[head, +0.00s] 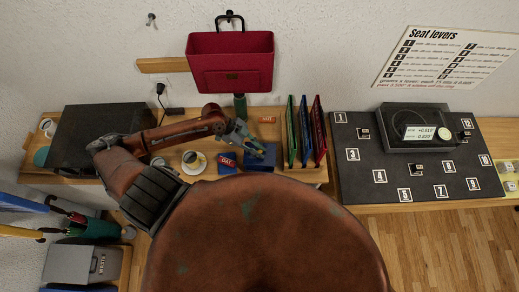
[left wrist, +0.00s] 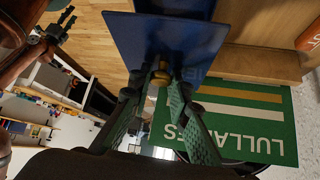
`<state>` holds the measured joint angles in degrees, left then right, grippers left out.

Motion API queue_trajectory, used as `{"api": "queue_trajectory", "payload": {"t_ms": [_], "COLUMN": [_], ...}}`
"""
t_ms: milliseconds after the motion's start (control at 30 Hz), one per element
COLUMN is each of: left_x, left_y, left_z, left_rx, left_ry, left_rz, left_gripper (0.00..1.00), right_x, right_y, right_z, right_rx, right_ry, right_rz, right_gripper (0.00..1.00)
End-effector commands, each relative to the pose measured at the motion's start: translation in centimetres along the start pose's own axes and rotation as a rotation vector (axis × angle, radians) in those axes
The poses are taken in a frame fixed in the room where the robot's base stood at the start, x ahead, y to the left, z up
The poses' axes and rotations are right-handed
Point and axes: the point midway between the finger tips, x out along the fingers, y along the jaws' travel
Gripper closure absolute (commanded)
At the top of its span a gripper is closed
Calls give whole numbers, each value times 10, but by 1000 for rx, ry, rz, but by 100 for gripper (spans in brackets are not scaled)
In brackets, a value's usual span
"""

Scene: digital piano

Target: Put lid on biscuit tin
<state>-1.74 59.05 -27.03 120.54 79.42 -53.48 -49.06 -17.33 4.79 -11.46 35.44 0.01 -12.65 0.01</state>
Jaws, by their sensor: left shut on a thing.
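My left gripper (head: 250,147) reaches over the wooden shelf top from the left. In the left wrist view its fingers (left wrist: 163,84) are closed around a small brass-coloured knob (left wrist: 161,72) on a flat dark-blue lid (left wrist: 180,40). In the head view the lid (head: 263,161) shows as a blue patch beneath the fingers. Just left of it is a smaller blue object (head: 226,169), perhaps the biscuit tin, with a red packet (head: 227,159) in or on it. I cannot tell whether the lid touches anything below.
A cup on a saucer (head: 193,162) stands left of the blue things. Upright coloured books (head: 305,130) stand close on the right. A green bottle (head: 240,107) and another red packet (head: 267,120) are behind. A black box (head: 90,130) fills the left end.

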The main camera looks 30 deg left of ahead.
Motion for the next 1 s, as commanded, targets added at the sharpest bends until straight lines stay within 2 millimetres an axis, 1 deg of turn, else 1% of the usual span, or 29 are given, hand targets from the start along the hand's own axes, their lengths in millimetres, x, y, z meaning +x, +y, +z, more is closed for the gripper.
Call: {"api": "queue_trajectory", "payload": {"t_ms": [33,67,167,367,500,667,1000], "left_x": [6,8,15,30,38,42,42], "left_y": [0,1,1,0,0,0,0], "left_z": [5,7,13,26,33,37,37], "left_rx": [-1,-2,-3,-2,-1,-1,-1], "left_ry": [1,1,0,0,1,0,1], "left_rz": [1,0,1,1,0,0,0], "left_gripper": [100,100,100,100,100,100,100], "right_x": [6,7,13,25,31,34,34], "right_y": [0,0,0,-3,-7,-8,-7], "right_z": [-7,-10,-12,-9,-2,4,3], "right_rx": [-2,-2,-3,-1,1,3,2], "right_ry": [10,14,18,14,6,-2,0], "right_rz": [0,0,0,-2,-6,-7,-6], "right_gripper": [60,60,60,60,60,60,60]}}
